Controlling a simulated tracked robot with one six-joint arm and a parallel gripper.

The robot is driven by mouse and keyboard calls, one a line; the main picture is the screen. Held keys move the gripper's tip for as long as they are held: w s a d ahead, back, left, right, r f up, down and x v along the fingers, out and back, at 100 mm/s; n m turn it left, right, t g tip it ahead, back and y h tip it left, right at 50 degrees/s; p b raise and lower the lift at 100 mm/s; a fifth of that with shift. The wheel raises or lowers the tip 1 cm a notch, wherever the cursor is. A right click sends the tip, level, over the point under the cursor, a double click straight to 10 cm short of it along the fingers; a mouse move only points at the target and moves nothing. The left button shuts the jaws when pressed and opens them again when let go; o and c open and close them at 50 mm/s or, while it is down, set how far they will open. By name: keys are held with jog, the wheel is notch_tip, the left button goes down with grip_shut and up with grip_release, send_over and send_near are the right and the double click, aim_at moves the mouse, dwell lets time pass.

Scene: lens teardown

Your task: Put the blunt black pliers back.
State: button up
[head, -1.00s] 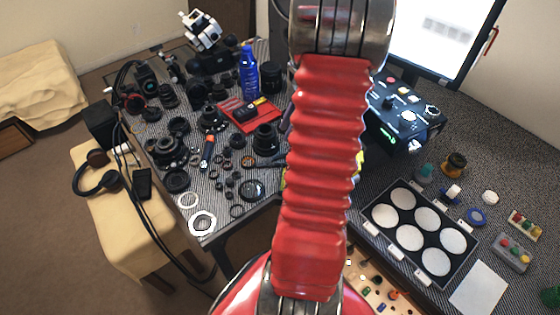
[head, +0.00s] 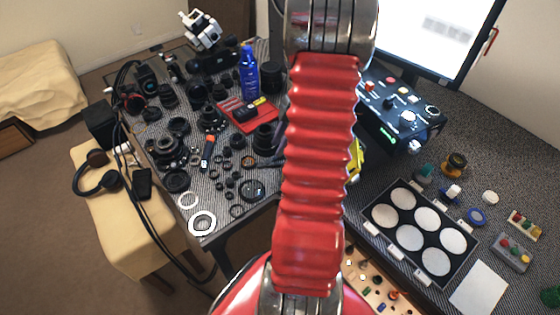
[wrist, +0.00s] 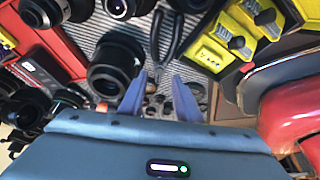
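In the wrist view, a dark forked tool that looks like the black pliers (wrist: 158,38) lies on the grey ribbed mat, its two arms spreading away from me. It is just beyond my gripper (wrist: 160,80). My gripper's two blue-purple fingers stand apart with a clear gap, and I see nothing clamped between them. Whether the tool's near end reaches between the fingertips I cannot tell. In the head view my red arm hides most of this area, and I cannot make out the pliers there.
A yellow-and-black holder (wrist: 225,50) is right of the fingers; its yellow part also shows in the head view (head: 356,160). A black lens barrel (wrist: 112,68) stands close left. A red tray (head: 232,118) and many lens parts crowd the mat. A white-disc case (head: 378,235) lies right.

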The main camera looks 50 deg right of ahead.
aim_at(270, 162)
jog(key=shift+w+a+f, duration=0.15)
jog(key=shift+a+f, duration=0.05)
jog(key=shift+f, duration=0.45)
jog(key=shift+x, duration=2.7)
jog(key=shift+c, duration=0.2)
grip_shut()
